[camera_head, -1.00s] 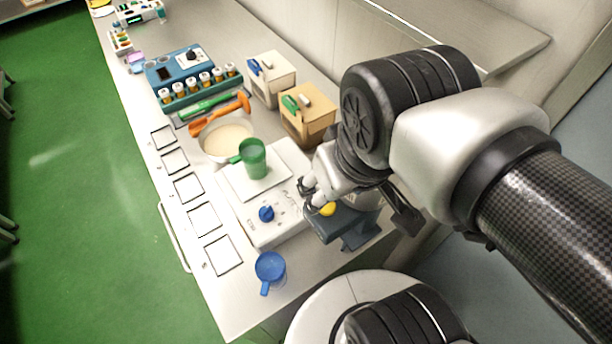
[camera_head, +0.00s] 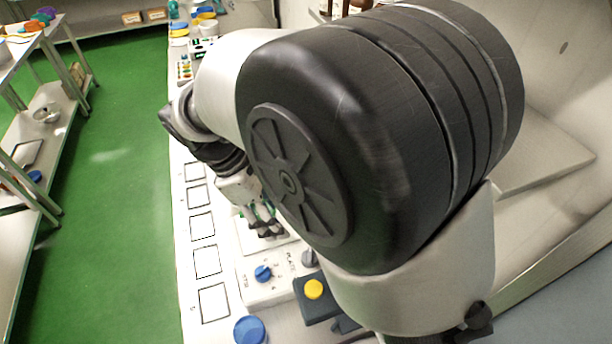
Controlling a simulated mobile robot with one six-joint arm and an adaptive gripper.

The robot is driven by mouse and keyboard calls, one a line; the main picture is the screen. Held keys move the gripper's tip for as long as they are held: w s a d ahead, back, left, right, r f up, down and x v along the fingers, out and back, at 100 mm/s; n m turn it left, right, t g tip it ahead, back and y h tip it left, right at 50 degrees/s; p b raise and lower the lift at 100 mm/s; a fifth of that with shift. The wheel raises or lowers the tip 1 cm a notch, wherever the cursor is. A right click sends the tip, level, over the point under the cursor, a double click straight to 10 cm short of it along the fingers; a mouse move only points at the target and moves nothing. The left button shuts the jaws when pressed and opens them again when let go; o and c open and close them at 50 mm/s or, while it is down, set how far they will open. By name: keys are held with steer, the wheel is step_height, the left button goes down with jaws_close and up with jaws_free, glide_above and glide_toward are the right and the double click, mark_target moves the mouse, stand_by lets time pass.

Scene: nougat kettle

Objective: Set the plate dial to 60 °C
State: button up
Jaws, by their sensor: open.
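The blue dial (camera_head: 263,272) sits on the front panel of the white plate device (camera_head: 262,294). Small marks surround the dial, too small to read. My gripper (camera_head: 267,230) is open, pointing down behind the dial, in front of or over the device's flat top. It is apart from the dial in the picture; its exact height I cannot tell. The green beaker on the plate is almost wholly hidden behind my gripper and arm, with only bits of green showing.
A dark box with a yellow button (camera_head: 314,289) is right of the device. Outlined squares (camera_head: 207,261) line the left of the bench. My arm hides much of the bench behind.

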mark_target(307, 257)
steer(key=b+x, duration=0.4)
steer(key=x, duration=1.2)
steer(key=shift+s+f+b, duration=0.1)
steer(key=shift+f+b, duration=0.2)
steer(key=shift+b, duration=0.1)
steer(key=c, duration=1.1)
